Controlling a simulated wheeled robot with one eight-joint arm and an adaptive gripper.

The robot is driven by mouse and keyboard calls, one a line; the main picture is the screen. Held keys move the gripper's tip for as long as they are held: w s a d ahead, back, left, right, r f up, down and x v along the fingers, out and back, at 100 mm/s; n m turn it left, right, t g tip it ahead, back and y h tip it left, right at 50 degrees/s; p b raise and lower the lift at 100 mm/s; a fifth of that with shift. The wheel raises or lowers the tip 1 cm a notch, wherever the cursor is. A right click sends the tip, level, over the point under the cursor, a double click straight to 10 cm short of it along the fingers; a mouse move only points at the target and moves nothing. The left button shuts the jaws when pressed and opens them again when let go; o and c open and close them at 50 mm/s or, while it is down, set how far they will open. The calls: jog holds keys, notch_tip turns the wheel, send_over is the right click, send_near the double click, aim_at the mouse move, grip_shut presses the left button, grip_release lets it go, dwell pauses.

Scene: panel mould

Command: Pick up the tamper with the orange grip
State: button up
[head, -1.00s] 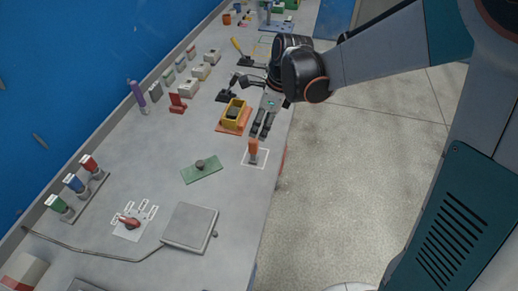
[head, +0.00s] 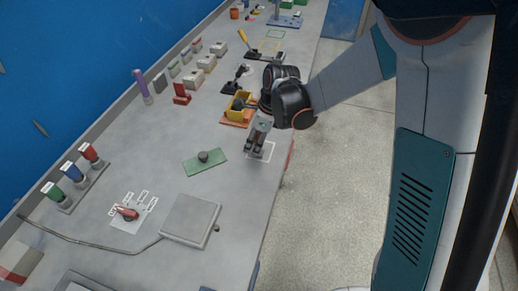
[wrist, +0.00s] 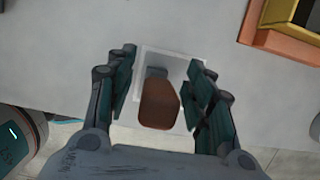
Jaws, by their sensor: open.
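The tamper with the orange grip (wrist: 159,104) stands inside a white outlined square on the bench in the wrist view. Its brownish-orange grip sits between my two fingers, with a grey part showing behind it. My gripper (wrist: 163,88) is open, with a finger on each side of the grip and a visible gap on both sides. In the head view my gripper (head: 255,148) is over the white outline near the bench's right edge, and it hides the tamper.
A yellow box on an orange base (head: 235,121) stands just beyond my gripper. A green plate with a dark knob (head: 204,162) lies to the left. A grey square plate (head: 189,218) lies nearer. The bench's right edge is close, with floor beyond.

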grip_shut()
dwell(0.4)
